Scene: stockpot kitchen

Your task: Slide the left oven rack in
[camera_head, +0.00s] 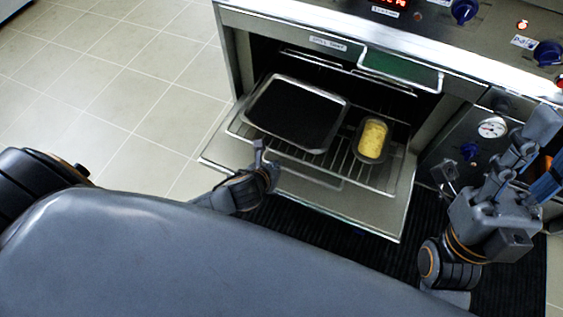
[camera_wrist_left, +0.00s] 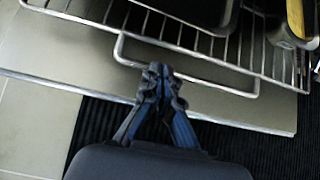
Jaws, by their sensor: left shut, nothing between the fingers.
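The left oven's wire rack (camera_head: 345,168) is pulled partly out over the lowered oven door (camera_head: 360,210). It carries a dark rectangular baking tray (camera_head: 325,140) and a small loaf pan with yellow food (camera_head: 372,139). My left gripper (camera_head: 259,147) is shut and empty at the rack's front left. In the left wrist view, my left gripper's fingertips (camera_wrist_left: 160,72) overlap a metal loop bar (camera_wrist_left: 190,79) just in front of the rack (camera_wrist_left: 200,55); I cannot tell if they touch. My right gripper (camera_head: 520,155) is at the right, beside the gauge panel; its fingers are unclear.
The oven's control panel with blue knobs (camera_head: 464,11) runs above the opening. A round gauge (camera_head: 492,127) is on the front to the right. A dark ribbed mat (camera_head: 425,215) lies below the door. Tiled floor (camera_head: 120,85) is clear at the left.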

